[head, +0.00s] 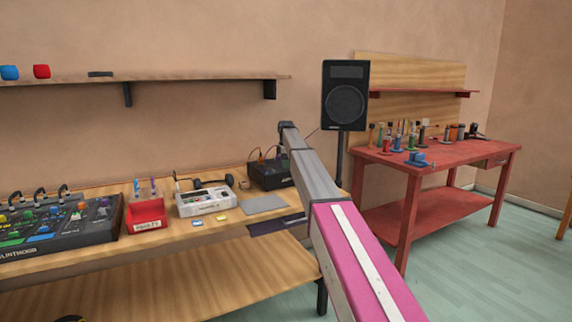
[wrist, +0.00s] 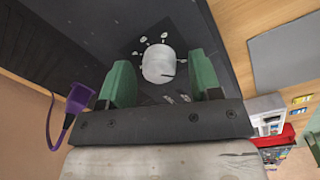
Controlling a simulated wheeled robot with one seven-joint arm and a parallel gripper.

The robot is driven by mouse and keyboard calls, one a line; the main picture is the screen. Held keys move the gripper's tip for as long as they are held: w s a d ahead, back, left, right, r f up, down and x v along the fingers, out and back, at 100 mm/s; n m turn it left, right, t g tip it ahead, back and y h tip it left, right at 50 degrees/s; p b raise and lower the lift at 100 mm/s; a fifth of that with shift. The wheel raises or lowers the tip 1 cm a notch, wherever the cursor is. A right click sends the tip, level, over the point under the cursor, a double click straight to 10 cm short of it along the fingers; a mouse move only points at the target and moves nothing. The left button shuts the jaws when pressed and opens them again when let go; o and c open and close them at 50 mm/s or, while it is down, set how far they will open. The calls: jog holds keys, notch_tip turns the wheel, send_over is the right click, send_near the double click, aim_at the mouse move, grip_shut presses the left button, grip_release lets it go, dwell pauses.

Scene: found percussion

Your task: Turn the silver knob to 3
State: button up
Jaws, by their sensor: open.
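The silver knob (wrist: 158,64) shows in the wrist view as a pale round knob on a dark panel. A dark pointer line on it points to the right in that view. Small white label marks lie around its left and upper side, too small to read. My gripper (wrist: 159,78) is open, with one green finger on each side of the knob and a visible gap to it on both sides. The knob seems to belong to the black box (head: 268,173) on the wooden bench in the head view; there I cannot make out the knob or my fingers.
A purple plug with its cable (wrist: 80,98) is left of the fingers. A grey flat pad (head: 264,205), a white device (head: 204,201), a red bin (head: 145,214) and a mixer (head: 62,231) are along the bench (head: 163,239). A black speaker (head: 345,95) stands behind my arm.

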jog(key=c, duration=0.9)
jog(key=shift+c, duration=0.2)
